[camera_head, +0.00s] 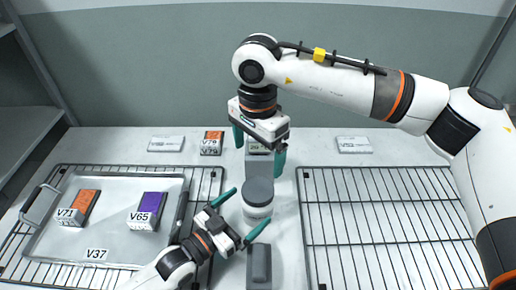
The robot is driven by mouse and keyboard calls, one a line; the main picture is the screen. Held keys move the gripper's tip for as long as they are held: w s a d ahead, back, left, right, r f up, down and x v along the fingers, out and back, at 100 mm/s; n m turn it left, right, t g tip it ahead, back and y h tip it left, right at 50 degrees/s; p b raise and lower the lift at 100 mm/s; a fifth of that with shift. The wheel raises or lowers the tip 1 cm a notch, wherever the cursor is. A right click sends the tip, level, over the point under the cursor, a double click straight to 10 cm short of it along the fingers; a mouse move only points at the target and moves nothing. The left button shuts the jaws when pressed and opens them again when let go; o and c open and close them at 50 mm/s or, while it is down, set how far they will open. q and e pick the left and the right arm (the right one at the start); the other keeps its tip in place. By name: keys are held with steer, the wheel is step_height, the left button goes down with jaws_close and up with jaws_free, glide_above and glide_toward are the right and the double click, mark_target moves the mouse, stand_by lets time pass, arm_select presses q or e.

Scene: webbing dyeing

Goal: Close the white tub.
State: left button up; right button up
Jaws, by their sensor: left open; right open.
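The white tub (257,211) stands upright in the middle of the counter, with a dark grey round top (258,189) on it. I cannot tell whether this top is seated fully. My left gripper (252,205) is open and comes in from the lower left. Its teal fingers reach to either side of the tub's white body; contact cannot be told. My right gripper (259,160) is open and points down, behind and above the tub. No object shows held between its fingers.
A grey device (259,170) stands behind the tub, and a dark grey block (259,265) in front. A metal tray (97,254) with boxes V71 (78,207) and V65 (147,211) lies left. An empty wire rack (390,225) lies right. Box V79 (211,144) and white labels are at the back.

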arm_select(q)
steer(key=shift+v, duration=1.6)
